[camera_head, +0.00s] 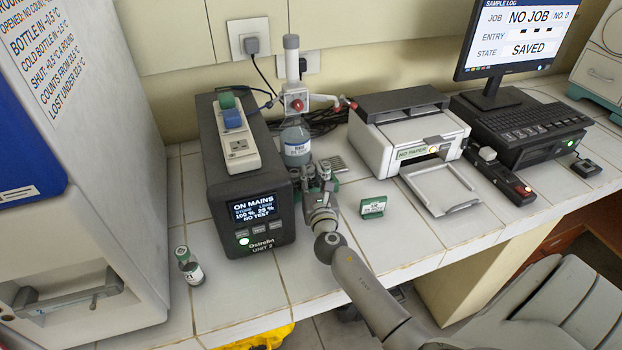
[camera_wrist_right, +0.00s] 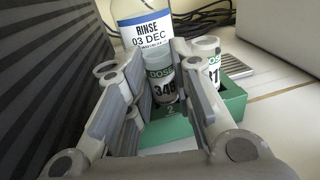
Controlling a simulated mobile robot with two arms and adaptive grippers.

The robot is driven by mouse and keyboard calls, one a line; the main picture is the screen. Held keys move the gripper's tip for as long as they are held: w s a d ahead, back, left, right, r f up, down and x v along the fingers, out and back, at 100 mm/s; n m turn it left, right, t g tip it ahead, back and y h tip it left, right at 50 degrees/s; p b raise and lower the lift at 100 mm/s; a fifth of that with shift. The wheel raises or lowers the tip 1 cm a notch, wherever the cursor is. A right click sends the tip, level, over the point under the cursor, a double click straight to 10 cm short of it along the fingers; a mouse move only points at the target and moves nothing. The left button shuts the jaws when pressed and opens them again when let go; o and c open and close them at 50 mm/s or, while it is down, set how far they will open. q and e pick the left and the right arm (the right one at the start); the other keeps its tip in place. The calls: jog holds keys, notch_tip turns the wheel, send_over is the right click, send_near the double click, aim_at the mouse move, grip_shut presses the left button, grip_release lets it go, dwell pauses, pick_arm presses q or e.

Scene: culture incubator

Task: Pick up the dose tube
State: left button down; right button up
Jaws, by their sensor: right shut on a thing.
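A dose tube with a white label reading about 346 (camera_wrist_right: 163,84) and a green "DOSE" band stands upright in a green rack (camera_wrist_right: 234,100) in the right wrist view. A second dose tube (camera_wrist_right: 206,60) stands at its right in the rack. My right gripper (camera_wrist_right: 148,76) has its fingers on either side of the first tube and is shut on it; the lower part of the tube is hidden. In the head view my right gripper (camera_head: 321,196) reaches the rack beside the grey power unit and largely covers the tubes. My left gripper is not in view.
A rinse bottle (camera_head: 296,143) stands right behind the rack. The power unit (camera_head: 236,170) is close on the left. A small vial (camera_head: 189,268) stands front left. The front counter is mostly clear.

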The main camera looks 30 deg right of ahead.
jog(key=shift+r+p, duration=0.45)
jog(key=shift+r, duration=0.2)
notch_tip(320, 180, up, 2)
jog(key=shift+r+p, duration=0.15)
jog(key=shift+p, duration=0.5)
jog(key=s+a+r+p, duration=0.1)
jog(key=s+a+r, duration=0.2)
jog(key=s, duration=0.3)
jog(key=s+a+r, duration=0.3)
jog(key=s+r, duration=0.3)
jog(key=shift+s+a+r+p, duration=0.2)
jog(key=shift+a+p, duration=0.1)
jog(key=shift+p, duration=0.1)
jog(key=shift+s+f, duration=0.1)
